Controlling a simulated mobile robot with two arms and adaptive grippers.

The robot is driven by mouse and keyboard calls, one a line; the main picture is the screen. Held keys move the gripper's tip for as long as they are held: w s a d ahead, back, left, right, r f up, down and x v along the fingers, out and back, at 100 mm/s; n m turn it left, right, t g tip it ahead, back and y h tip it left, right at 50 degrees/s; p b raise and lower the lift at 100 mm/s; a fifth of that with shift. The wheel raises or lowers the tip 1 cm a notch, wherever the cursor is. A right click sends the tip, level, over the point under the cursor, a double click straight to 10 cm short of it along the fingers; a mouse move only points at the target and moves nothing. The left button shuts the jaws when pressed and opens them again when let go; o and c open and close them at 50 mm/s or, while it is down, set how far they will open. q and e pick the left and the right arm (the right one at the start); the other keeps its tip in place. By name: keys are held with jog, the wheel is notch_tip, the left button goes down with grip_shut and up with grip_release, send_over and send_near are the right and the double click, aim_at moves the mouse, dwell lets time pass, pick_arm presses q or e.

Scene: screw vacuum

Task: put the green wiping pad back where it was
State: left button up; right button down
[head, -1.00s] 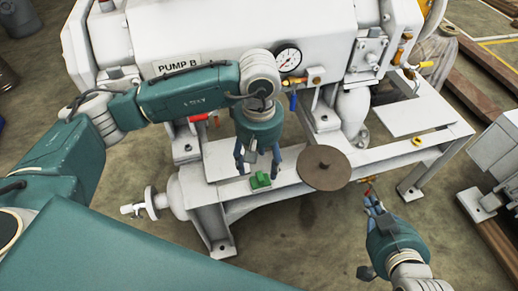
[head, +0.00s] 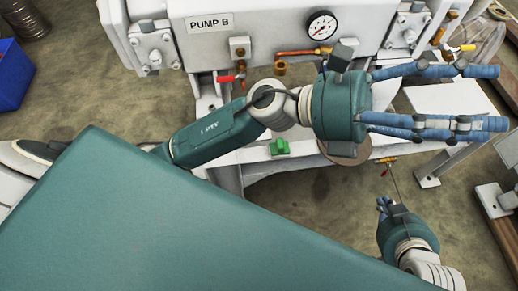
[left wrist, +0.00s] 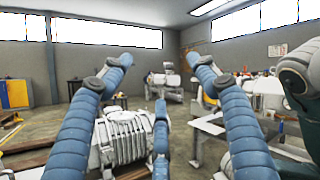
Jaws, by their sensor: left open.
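The green wiping pad (head: 279,146) lies on the white pump frame (head: 232,156) below the gauge in the head view. Nothing holds it. My left gripper (head: 497,98) is open and empty, up close to the head camera, with its fingers pointing right and well apart from the pad. In the left wrist view its blue fingers (left wrist: 158,60) are spread with only the distant room between them. My right gripper (head: 383,203) is low at the right, below a brass fitting with a red handle (head: 385,161); its fingertips are too small to read. The pad is not visible in the left wrist view.
A brown round disc (head: 327,157) on the frame is mostly hidden behind my left gripper. The pump body (head: 270,25), gauge (head: 322,25) and brass pipes stand behind. A blue bin (head: 10,78) is at the left. The floor between is open.

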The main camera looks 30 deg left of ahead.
pick_arm(q)
jog(key=w+a+r+n+t+y, duration=0.1)
jog(key=w+a+r+n+t, duration=0.1)
jog(key=w+a+n+t, duration=0.7)
jog(key=w+a+f+n+t+y, duration=0.4)
jog(key=n+y, duration=0.3)
jog(key=n, duration=0.4)
jog(key=w+a+f+n+t+y, duration=0.3)
jog(key=a+f+n+t+y, duration=0.25)
jog(key=n, duration=0.55)
jog(key=n+g+y, duration=0.6)
jog(key=n+y, duration=0.2)
jog(key=n, duration=0.2)
send_over(280, 147)
jog(key=w+a, duration=0.2)
jog(key=w, duration=0.3)
notch_tip(280, 147, down, 19)
jog(key=s+f+n+g, duration=0.1)
jog(key=s+f, duration=0.2)
jog(key=s+a+f+n+g, duration=0.1)
jog(key=s+f+g, duration=0.1)
jog(key=s+f, duration=0.1)
jog(key=s+a+f+n+g, duration=0.1)
jog(key=s+f+n+g, duration=0.1)
jog(key=s+f, duration=0.2)
jog(key=shift+f, duration=0.35)
